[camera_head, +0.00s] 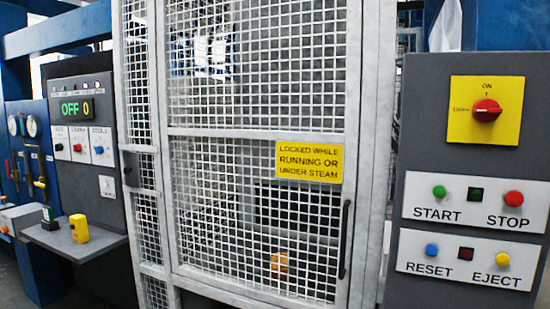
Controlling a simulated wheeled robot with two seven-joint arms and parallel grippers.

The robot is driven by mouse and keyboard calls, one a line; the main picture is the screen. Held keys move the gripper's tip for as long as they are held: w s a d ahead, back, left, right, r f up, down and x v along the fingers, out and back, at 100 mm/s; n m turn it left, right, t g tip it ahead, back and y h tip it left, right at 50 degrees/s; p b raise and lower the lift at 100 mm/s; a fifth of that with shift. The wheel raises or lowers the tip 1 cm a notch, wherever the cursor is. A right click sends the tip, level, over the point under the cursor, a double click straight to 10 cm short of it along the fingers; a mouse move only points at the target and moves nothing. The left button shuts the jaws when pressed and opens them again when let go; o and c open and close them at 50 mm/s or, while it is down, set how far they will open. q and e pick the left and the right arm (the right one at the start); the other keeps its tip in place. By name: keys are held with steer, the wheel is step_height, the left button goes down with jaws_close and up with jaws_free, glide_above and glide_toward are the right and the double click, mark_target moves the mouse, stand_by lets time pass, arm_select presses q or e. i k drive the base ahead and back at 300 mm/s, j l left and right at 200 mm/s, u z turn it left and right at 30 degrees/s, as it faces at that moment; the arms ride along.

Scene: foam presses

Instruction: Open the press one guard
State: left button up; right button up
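The press guard (250,140) is a tall mesh door in a light grey frame, and it stands shut across the front of the press. A black vertical handle (345,240) is on its lower right side. A yellow sign (309,162) on the mesh reads "LOCKED WHILE RUNNING OR UNDER STEAM". A dark latch or lock box (130,168) sits on the left post. Behind the mesh are a dark opening and an orange object (279,263), partly hidden. Neither of my grippers shows.
A right panel has a red rotary switch (487,110) on a yellow plate, START (439,191), STOP (514,198), RESET (431,250) and EJECT (502,260) buttons. A left panel display (75,107) reads "OFF 0". A left shelf (72,243) holds a yellow item (79,228).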

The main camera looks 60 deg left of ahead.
mark_target(328, 157)
steer(key=u, duration=1.95)
